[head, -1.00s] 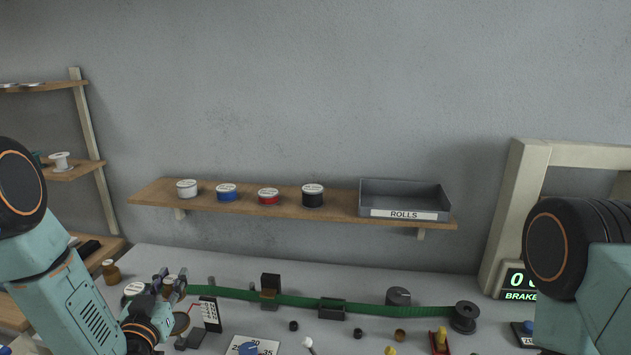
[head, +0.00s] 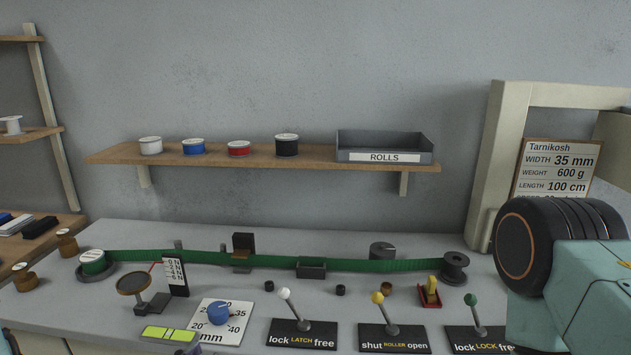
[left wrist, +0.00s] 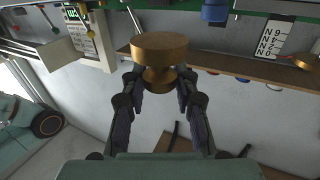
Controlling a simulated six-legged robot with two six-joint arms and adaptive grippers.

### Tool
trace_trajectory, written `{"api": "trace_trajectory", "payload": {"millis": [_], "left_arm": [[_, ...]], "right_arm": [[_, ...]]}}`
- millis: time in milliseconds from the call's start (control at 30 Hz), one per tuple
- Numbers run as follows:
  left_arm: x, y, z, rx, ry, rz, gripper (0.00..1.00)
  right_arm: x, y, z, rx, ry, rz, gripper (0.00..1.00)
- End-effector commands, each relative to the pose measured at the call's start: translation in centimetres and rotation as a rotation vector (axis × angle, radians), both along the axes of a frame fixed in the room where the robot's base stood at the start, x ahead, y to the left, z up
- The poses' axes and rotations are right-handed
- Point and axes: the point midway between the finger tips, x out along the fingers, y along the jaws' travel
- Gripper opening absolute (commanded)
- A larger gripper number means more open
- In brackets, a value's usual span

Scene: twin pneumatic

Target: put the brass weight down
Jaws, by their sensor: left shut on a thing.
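The brass weight (left wrist: 162,52) is a squat, waisted brass piece with a wide round top, in the left wrist view. My left gripper (left wrist: 158,82) is shut on its narrower part and holds it. The held weight and this gripper do not show clearly in the head view. Two similar brass-coloured weights (head: 67,243) (head: 24,278) stand apart on the bench's left end. My right gripper is out of view; only part of my right arm shows at the right edge of the head view.
A dish scale (head: 133,284) with a numbered card (head: 175,276) stands right of the weights. A green strip (head: 205,257) runs along the bench between a left roll and a black spool (head: 455,267). Levers, a blue dial (head: 219,314) and small blocks crowd the front. A shelf (head: 270,159) hangs above.

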Motion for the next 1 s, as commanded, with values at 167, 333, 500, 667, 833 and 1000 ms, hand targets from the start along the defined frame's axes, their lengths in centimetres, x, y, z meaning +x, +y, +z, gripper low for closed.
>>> {"api": "trace_trajectory", "payload": {"millis": [167,333,500,667,833,1000], "left_arm": [[-0.4,0.1,-2.5,0.0,0.0,0.005,0.0],[-0.3,0.2,-3.1,0.001,0.0,0.008,0.0],[-0.3,0.2,-3.1,0.001,0.0,0.008,0.0],[-0.3,0.2,-3.0,0.0,0.0,0.008,0.0],[-0.3,0.2,-3.0,0.0,0.0,0.008,0.0],[-0.3,0.2,-3.0,0.0,0.0,0.009,0.0]], "right_arm": [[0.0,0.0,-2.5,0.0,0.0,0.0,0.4],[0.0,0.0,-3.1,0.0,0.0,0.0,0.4],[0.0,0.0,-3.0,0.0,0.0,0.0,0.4],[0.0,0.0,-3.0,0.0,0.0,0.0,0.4],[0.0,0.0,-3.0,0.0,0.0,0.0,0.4],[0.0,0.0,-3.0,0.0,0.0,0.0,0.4]]}}
